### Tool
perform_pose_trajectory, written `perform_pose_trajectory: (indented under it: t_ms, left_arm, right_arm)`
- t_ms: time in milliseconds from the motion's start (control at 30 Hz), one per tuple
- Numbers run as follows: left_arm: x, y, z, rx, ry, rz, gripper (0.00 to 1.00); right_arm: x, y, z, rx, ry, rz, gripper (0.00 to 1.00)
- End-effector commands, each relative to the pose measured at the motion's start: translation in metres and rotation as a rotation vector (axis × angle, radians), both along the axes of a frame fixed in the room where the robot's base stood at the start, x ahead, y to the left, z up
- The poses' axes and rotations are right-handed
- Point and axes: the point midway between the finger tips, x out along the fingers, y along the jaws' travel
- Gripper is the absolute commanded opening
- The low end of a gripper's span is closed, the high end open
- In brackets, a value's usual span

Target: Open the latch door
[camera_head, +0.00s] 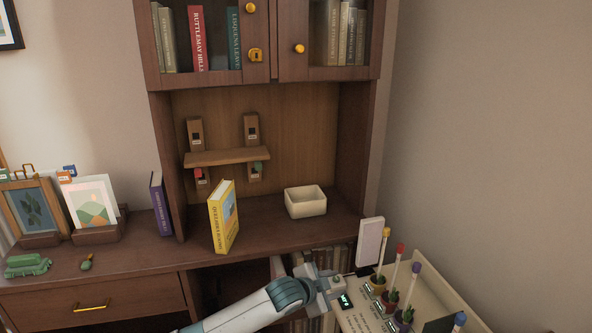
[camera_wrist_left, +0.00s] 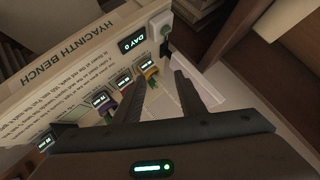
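The upper cabinet has two glass-fronted doors in the head view. The left door (camera_head: 262,30) carries a brass latch (camera_head: 255,55), and the right door (camera_head: 285,68) carries a round yellow knob (camera_head: 299,48). Both doors look shut. My left gripper (camera_head: 338,284) is low in the head view, well below the doors, beside the hyacinth bench (camera_head: 455,283). In the left wrist view its two fingers (camera_wrist_left: 158,76) are apart with nothing held between them; the bench (camera_wrist_left: 62,75) lies beyond them. My right gripper is not in view.
A shelf board (camera_head: 228,157), a yellow book (camera_head: 223,218) and a cream box (camera_head: 305,201) are in the open niche below the doors. Potted plants with coloured-tipped sticks (camera_head: 399,262) stand on the bench, near a white panel (camera_head: 369,243). Space before the doors looks clear.

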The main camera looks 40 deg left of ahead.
Motion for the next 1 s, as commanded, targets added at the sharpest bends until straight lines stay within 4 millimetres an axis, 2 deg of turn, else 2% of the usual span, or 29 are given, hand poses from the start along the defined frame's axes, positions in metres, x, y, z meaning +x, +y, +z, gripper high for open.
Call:
perform_pose_trajectory:
  t_ms: [33, 200, 467, 600, 767, 1000]
  left_arm:
    - [0.013, 0.009, 0.031, 0.034, -0.037, -0.015, 0.37]
    - [0.04, 0.029, 0.116, 0.132, -0.13, -0.064, 0.37]
    - [0.058, 0.061, 0.244, 0.292, -0.258, -0.111, 0.37]
    - [0.056, 0.079, 0.31, 0.378, -0.317, -0.123, 0.37]
    - [0.046, 0.101, 0.383, 0.476, -0.379, -0.125, 0.37]
    - [0.014, 0.135, 0.483, 0.619, -0.453, -0.105, 0.37]
  right_arm:
    - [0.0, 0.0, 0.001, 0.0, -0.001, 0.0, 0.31]
    - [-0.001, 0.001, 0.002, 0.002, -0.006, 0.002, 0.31]
    - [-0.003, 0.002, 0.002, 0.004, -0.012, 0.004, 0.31]
    - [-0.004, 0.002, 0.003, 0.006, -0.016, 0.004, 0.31]
    - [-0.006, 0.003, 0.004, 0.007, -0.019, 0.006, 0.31]
    - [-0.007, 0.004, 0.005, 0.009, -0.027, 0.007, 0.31]
